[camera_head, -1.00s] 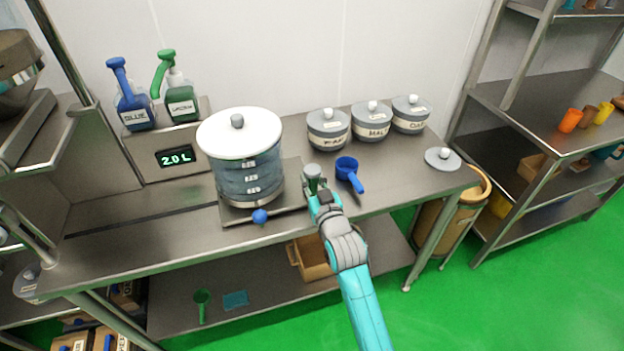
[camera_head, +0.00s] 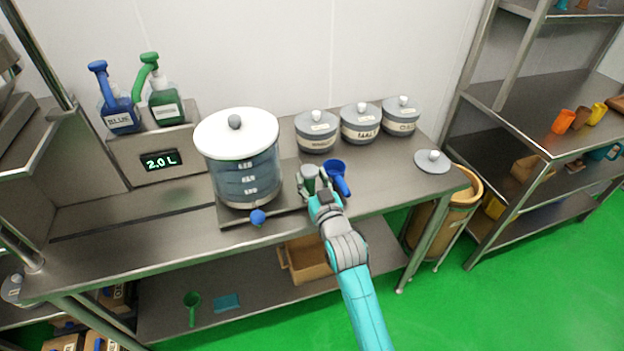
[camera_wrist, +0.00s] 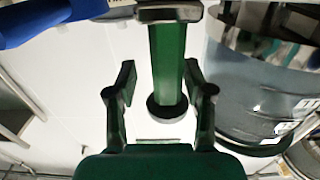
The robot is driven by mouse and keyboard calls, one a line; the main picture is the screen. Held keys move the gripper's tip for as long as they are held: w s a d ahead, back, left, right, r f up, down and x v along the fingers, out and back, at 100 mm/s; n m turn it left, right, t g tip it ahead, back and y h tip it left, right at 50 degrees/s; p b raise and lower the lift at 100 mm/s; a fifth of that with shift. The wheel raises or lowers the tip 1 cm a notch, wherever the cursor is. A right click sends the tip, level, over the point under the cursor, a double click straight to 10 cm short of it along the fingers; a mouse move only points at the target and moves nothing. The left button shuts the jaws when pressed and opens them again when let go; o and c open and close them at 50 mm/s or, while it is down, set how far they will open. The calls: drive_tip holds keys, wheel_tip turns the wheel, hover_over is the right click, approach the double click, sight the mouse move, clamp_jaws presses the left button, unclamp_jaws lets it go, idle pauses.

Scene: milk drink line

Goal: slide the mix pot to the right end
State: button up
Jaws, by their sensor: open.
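The mix pot (camera_head: 240,172) is a clear blue-grey pot with measure marks and a white lid. It stands upright on a flat metal carriage (camera_head: 232,217) with a blue knob at its front. A grey-green post (camera_head: 309,172) rises at the pot's right. My gripper (camera_head: 318,190) is at this post, to the right of the pot. In the wrist view the open fingers (camera_wrist: 159,78) stand on either side of the green post (camera_wrist: 165,60), with gaps visible. The pot (camera_wrist: 250,90) shows at the right there. The post's link to the carriage is hidden.
A blue scoop (camera_head: 338,178) lies close to the right of my gripper. Several grey lidded tubs (camera_head: 360,125) line the back. A loose lid (camera_head: 433,162) lies near the table's right end. Blue and green pump bottles (camera_head: 165,105) stand behind left, above a "2.0 L" display (camera_head: 160,161).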

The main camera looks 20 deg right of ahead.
drive_tip(key=s, duration=1.2)
idle(0.4)
drive_tip(key=s+f+g, duration=0.1)
drive_tip(key=s+f, duration=0.4)
drive_tip(key=s, duration=0.6)
drive_tip(key=s+f+g, duration=0.1)
drive_tip(key=s+f, duration=0.3)
drive_tip(key=s, duration=0.6)
drive_tip(key=s+r+g, duration=0.1)
drive_tip(key=s+r, duration=0.2)
drive_tip(key=s, duration=1.7)
drive_tip(key=shift+s+r, duration=0.15)
drive_tip(key=shift+s, duration=0.15)
drive_tip(key=shift+a, duration=0.1)
